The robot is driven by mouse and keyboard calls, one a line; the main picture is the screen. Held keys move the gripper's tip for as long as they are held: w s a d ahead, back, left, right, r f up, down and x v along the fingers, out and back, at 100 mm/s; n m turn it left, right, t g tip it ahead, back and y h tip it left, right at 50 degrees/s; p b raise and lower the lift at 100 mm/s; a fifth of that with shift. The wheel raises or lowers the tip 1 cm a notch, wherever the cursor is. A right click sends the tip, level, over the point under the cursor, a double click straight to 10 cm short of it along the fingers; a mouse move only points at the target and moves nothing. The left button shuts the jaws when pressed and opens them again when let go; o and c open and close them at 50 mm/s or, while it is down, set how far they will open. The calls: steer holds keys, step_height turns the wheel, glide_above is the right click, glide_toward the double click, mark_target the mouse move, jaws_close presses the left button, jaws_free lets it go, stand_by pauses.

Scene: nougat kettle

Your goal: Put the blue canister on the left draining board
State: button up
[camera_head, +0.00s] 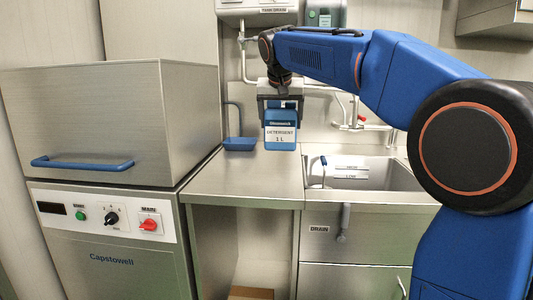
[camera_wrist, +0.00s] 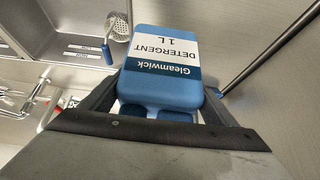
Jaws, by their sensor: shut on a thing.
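The blue canister (camera_head: 281,129), with a white label reading "Detergent 1 L", hangs upright in my gripper (camera_head: 279,100) in the head view. My gripper is shut on its upper part. The canister also fills the middle of the wrist view (camera_wrist: 160,68), between both fingers. In the head view it appears in front of or over the back of the left draining board (camera_head: 245,180), a bare steel surface left of the sink. I cannot tell whether its base touches the board.
A small blue scoop or tray (camera_head: 239,144) sits at the board's back left. The sink basin (camera_head: 375,178) is to the right, with a tap (camera_head: 352,122) behind. A large steel machine (camera_head: 110,120) with a blue handle stands at left. The board's front is clear.

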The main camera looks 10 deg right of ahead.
mark_target(280, 147)
steer(key=shift+f, duration=4.45)
steer(key=o, duration=2)
steer(key=shift+f, duration=0.2)
steer(key=shift+r, duration=0.1)
steer(key=v, duration=1.2)
steer(key=shift+s, duration=0.1)
